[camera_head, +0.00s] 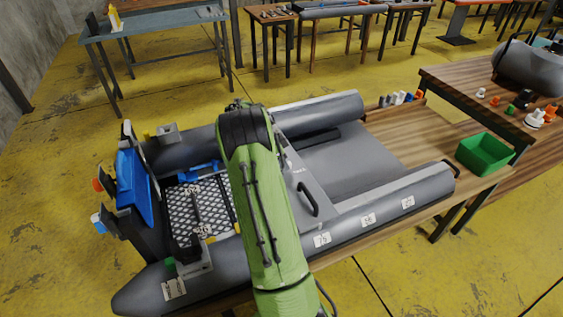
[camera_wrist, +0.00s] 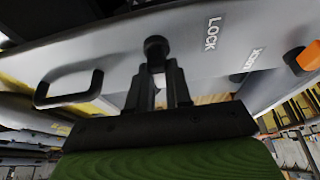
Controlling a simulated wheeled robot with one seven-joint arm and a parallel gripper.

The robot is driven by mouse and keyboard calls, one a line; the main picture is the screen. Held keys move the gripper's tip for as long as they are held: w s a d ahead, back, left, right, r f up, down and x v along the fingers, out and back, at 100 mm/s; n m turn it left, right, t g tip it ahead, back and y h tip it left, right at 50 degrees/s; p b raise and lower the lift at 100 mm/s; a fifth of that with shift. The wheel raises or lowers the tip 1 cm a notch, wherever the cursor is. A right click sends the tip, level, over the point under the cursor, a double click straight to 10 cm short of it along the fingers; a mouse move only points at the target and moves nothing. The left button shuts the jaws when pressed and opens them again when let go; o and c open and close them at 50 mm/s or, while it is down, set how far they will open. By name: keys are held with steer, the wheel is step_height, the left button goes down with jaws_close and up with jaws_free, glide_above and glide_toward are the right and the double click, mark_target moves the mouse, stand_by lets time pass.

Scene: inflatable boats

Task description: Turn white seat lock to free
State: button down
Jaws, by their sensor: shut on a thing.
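In the wrist view a black knob (camera_wrist: 156,46) stands on a pale grey seat panel (camera_wrist: 110,52), left of the printed word LOCK. My gripper (camera_wrist: 158,70) is shut on this knob, with a dark finger on either side of its lower part. The fingers hide much of the knob's base, and I cannot tell which way it is turned. In the head view the seat panel (camera_head: 325,208) lies across the grey inflatable boat (camera_head: 405,187). My green arm hides the gripper and knob there.
A black handle (camera_wrist: 68,86) rises from the panel to the left. An orange part (camera_wrist: 309,56) is at the right, near a second printed word. A green bin (camera_head: 484,153) and small loose parts stand on wooden tables at the right.

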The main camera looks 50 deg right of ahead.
steer(key=c, duration=1)
jaws_free()
steer(key=shift+c, duration=0.2)
steer(key=p+v, duration=0.4)
steer(key=v, duration=1.1)
steer(key=shift+r, duration=0.35)
